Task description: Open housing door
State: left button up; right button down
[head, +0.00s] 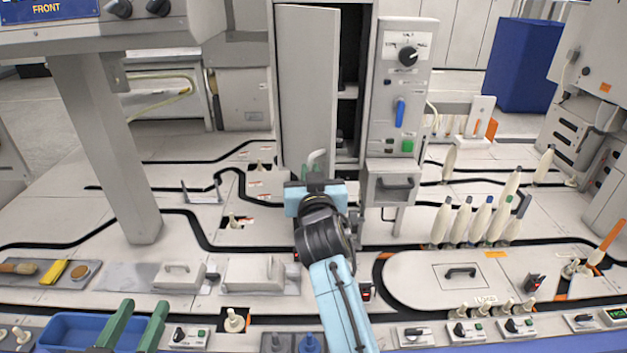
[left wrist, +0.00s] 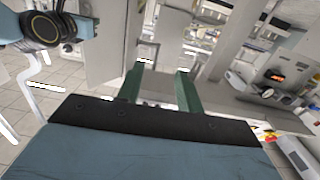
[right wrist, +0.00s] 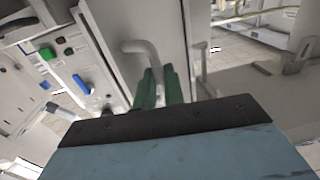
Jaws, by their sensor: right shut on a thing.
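The housing door (head: 308,80) is a tall pale grey panel, standing ajar in the head view. A dark gap (head: 351,60) with shelves shows along its right side. Its bent grey handle (head: 318,156) is near the lower right of the door. My right gripper (head: 314,172) is shut on this handle; in the right wrist view its green fingers (right wrist: 160,80) meet the handle's lower end (right wrist: 143,50). My left gripper (head: 138,318) is open and empty at the bottom left, over the blue bin; its two fingers stand apart in the left wrist view (left wrist: 160,80).
A control panel (head: 402,85) with a knob, blue switch and green button stands right of the opening, above a drawer box (head: 392,183). Several cream bobbins (head: 461,220) stand on the right. A grey post (head: 105,150) rises on the left. A blue bin (head: 62,328) is at the front left.

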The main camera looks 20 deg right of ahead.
pick_arm(q)
notch_tip(320, 180, up, 6)
jog(key=s+t+h+b, duration=0.1)
jog(key=t, duration=0.3)
jog(key=shift+d+r+h, duration=0.2)
jog(key=shift+d+h, duration=0.1)
jog(key=shift+d, duration=0.15)
pick_arm(e)
jog(key=shift+a+r, duration=0.35)
